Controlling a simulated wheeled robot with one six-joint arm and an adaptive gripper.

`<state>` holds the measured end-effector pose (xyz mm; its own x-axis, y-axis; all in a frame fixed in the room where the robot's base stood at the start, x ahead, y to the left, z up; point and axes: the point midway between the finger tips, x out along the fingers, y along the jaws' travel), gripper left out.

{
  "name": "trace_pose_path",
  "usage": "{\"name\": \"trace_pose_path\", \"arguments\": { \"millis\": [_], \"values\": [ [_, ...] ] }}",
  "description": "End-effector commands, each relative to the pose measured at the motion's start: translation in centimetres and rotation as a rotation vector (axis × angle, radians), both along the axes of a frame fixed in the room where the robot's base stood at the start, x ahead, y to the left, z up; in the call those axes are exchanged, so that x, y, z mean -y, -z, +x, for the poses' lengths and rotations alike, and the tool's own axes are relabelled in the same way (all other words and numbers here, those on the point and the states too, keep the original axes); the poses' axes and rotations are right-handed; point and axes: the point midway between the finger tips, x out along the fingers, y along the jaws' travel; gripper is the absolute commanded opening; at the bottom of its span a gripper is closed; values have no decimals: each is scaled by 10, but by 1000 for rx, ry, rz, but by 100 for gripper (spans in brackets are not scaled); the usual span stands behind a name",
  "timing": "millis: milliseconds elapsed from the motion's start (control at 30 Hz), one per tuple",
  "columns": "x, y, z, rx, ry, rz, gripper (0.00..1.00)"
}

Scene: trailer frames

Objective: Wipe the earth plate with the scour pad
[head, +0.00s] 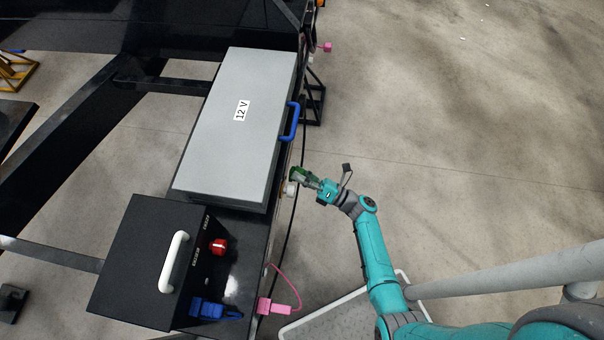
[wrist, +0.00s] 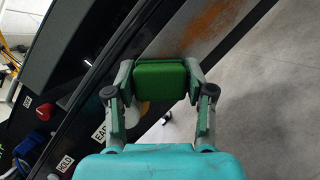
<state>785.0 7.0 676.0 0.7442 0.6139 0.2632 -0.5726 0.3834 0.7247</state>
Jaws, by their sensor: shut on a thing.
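My gripper (wrist: 160,85) is shut on the green scour pad (wrist: 160,80), which sits between its two fingers in the wrist view. In the head view my gripper (head: 304,178) is beside the frame's right side, with the dark green pad (head: 296,173) at its tip. The earth plate appears to be the grey metal strip with orange-brown rust (wrist: 208,28) just beyond the pad in the wrist view. The pad overlaps its near end in the picture; I cannot tell whether they touch. In the head view the plate cannot be made out.
A grey 12 V box (head: 240,130) with a blue handle (head: 291,121) lies left of my gripper. A black box (head: 140,260) has a white handle, a red switch (head: 218,246) and a blue plug (head: 207,309).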

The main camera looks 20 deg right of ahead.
Motion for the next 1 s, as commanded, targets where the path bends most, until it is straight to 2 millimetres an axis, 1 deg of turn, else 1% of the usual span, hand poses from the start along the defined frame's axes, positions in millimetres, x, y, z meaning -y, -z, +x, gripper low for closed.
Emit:
{"name": "trace_pose_path", "arguments": {
  "millis": [633,833,1000],
  "values": [
    [-9,0,6,1,-1,0,25],
    [-6,0,9,1,0,0,25],
    [1,-1,19,1,0,0,25]
  ]
}}
